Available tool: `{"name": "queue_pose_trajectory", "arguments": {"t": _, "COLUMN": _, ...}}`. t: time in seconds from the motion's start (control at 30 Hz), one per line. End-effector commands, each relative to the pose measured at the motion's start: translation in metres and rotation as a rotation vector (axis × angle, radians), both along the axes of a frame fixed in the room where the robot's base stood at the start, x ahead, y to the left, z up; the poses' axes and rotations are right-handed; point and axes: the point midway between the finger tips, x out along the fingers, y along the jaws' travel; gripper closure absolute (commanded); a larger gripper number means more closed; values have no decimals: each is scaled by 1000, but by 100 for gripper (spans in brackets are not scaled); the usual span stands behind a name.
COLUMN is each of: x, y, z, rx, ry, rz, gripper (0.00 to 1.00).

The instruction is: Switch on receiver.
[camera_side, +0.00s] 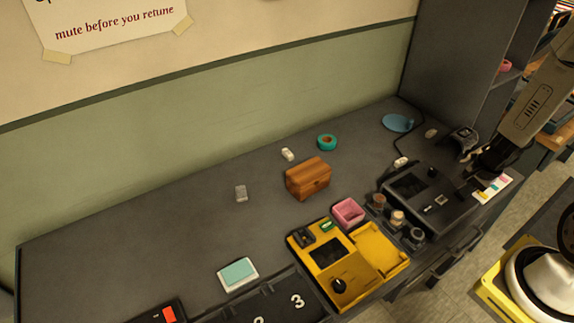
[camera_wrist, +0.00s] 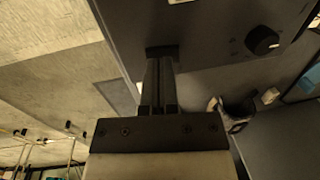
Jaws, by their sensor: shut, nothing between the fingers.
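A black device (camera_side: 411,184) with a dark screen, a knob and a small light switch-like part stands at the right of the bench. A yellow device (camera_side: 308,262) with a dark screen, a black knob and an open yellow tray stands left of it. Neither shows a readable name, so I cannot tell which is the receiver. My gripper (camera_side: 482,165) is shut and empty just right of the black device. In the wrist view its fingers (camera_wrist: 160,58) overlap the edge of a dark panel (camera_wrist: 215,25) with a round knob (camera_wrist: 263,40); I cannot tell whether they touch.
Small jars (camera_side: 397,218) and a pink box (camera_side: 348,211) stand between the devices. A coloured card (camera_side: 494,190) lies by the right edge, and a dark watch-like object (camera_side: 463,138) behind my gripper. A wooden box (camera_side: 307,180) stands mid-bench. The left bench is mostly clear.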

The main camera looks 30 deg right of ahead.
Motion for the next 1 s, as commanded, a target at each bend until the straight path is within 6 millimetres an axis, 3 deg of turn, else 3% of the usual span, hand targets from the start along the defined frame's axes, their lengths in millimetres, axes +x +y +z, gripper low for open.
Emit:
{"name": "queue_pose_trajectory", "arguments": {"t": 0.57, "x": -2, "y": 0, "z": 16, "rx": 0, "ry": -2, "rz": 1, "gripper": 100}}
{"name": "queue_pose_trajectory", "arguments": {"t": 1.0, "x": -7, "y": 0, "z": 58, "rx": -2, "ry": -3, "rz": 1, "gripper": 100}}
